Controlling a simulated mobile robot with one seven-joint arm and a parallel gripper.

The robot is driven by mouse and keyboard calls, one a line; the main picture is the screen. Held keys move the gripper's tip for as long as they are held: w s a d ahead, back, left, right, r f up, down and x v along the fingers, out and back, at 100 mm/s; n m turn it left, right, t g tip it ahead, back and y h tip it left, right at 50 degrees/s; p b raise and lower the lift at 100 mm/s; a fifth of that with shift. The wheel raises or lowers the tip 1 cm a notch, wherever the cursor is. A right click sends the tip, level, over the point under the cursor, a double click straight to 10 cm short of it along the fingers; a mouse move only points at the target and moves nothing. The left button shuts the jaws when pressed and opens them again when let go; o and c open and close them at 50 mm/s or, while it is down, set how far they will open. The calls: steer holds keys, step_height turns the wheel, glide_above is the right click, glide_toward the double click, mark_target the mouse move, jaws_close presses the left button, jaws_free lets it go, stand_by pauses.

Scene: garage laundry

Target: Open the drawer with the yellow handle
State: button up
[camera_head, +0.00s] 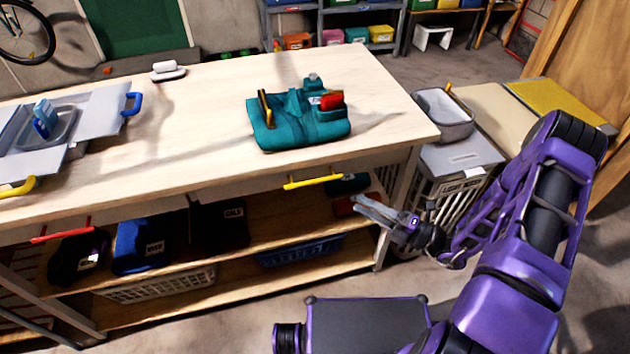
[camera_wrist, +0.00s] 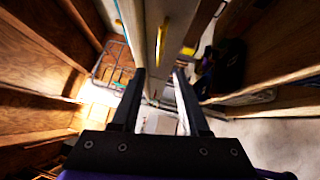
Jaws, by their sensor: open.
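The yellow handle (camera_head: 312,181) is a bar on the pale drawer front (camera_head: 245,186) under the workbench top, toward its right end. The drawer looks shut, its front in line with the bench edge. My gripper (camera_head: 360,204) is open and empty, to the right of and a little below the handle in the head view, apart from it. In the wrist view the yellow handle (camera_wrist: 162,42) stands beyond the fingertips of my gripper (camera_wrist: 160,72), roughly in line with the gap between them. The drawer's inside is hidden.
The workbench (camera_head: 200,110) carries a teal tool bag (camera_head: 300,125). The shelf below holds dark and blue clothes. A grey bin (camera_head: 460,155) stands right of the bench. Some floor in front is free.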

mark_target(316, 181)
steer(key=x, duration=1.4)
jaws_close()
stand_by(1.0)
